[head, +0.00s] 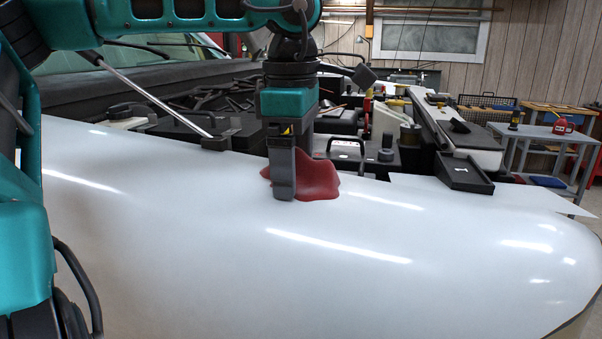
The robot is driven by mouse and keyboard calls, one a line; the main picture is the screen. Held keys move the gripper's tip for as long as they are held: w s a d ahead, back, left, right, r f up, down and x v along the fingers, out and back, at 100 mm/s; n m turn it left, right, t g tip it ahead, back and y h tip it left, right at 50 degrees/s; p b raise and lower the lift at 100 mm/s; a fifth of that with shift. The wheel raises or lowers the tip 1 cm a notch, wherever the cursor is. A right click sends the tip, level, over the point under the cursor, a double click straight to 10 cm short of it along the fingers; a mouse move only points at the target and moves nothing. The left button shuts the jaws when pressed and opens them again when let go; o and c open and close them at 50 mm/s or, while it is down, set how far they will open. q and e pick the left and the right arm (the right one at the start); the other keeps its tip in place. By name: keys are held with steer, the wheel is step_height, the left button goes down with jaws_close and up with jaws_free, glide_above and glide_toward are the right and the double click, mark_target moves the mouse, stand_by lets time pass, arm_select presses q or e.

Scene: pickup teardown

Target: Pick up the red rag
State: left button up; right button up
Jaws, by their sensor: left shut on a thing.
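The red rag (317,180) lies crumpled on the white fender of the pickup (230,240), near its inner edge by the engine bay. My left gripper (283,192) points straight down over the rag, with its fingers shut on the rag. The dark fingers hide part of the rag's left side. The rag still appears to rest on the fender. My right gripper is out of view.
The open engine bay (345,150) with a battery and other parts lies behind the rag. A prop rod (155,98) rises at the left. A black tray (465,175) sits to the right. A grey workbench (530,140) stands at the far right. The fender in front is clear.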

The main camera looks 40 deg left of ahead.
arm_select(q)
step_height(320, 180, up, 20)
steer(key=p, duration=0.1)
stand_by(0.5)
steer(key=o, duration=0.5)
steer(key=c, duration=0.4)
